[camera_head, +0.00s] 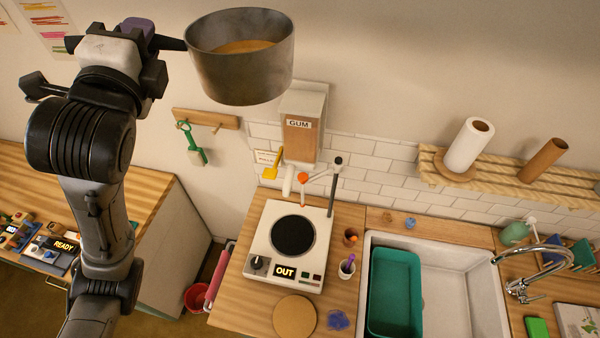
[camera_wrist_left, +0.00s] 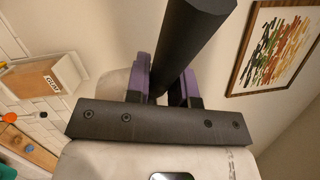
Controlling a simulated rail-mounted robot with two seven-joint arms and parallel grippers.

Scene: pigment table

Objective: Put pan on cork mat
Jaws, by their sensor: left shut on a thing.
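A grey metal pan (camera_head: 240,75) with an orange-brown content is held high in the head view, above the counter and in front of the wall. My left gripper (camera_head: 165,42) is shut on its dark handle. In the left wrist view the handle (camera_wrist_left: 190,40) passes between the purple fingers of my left gripper (camera_wrist_left: 165,85); the pan's bowl is out of that view. The round cork mat (camera_head: 294,316) lies bare on the wooden counter at the front, below the hotplate. My right gripper is not in view.
A white hotplate (camera_head: 290,245) reading OUT stands behind the mat. Small cups (camera_head: 347,266) and a blue item (camera_head: 338,320) sit right of it. A sink with a teal basin (camera_head: 396,292) is further right. A GUM dispenser (camera_head: 301,130) hangs on the wall.

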